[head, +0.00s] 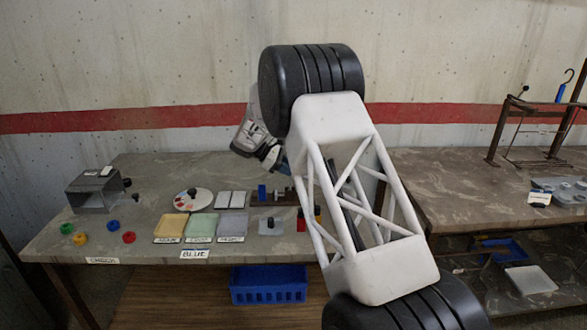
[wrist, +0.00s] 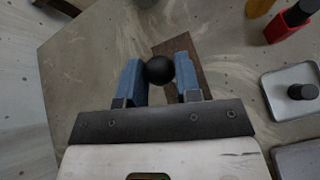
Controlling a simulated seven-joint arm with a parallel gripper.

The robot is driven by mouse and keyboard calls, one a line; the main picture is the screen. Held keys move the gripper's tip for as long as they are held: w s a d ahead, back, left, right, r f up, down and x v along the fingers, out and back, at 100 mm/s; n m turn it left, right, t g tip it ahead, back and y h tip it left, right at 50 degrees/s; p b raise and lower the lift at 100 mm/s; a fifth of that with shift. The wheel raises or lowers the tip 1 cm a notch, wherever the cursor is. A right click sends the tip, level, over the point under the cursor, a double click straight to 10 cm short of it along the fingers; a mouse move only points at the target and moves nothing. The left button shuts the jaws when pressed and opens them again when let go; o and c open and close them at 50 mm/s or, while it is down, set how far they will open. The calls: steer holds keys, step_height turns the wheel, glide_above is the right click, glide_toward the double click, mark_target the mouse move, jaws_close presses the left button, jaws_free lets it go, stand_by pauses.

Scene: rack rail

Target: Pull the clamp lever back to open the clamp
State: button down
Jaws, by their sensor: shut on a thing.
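A round black knob (wrist: 159,70), which looks like the end of the clamp lever, sits between the two blue fingers of my gripper (wrist: 160,80) in the wrist view. The fingers are shut on it from both sides. The lever's shaft is hidden beneath the knob. A brown base strip (wrist: 182,47) shows under and beyond the fingers. In the head view my gripper (head: 283,165) is low over the back of the bench, partly hidden by my own arm. A brown rail with a blue block (head: 262,191) lies just in front of it; the clamp body cannot be made out.
Red and yellow bottles (wrist: 288,22) and a grey tray with a black-knobbed piece (wrist: 292,92) are right of my gripper in the wrist view. In the head view, coloured mats (head: 201,225), a round dish (head: 193,200) and a metal box (head: 95,190) stand left.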

steer(key=shift+a+h, duration=0.3)
steer(key=c, duration=0.8)
jaws_free()
steer(key=shift+a, duration=0.15)
steer(key=shift+v, duration=3.8)
steer(key=shift+r, duration=0.1)
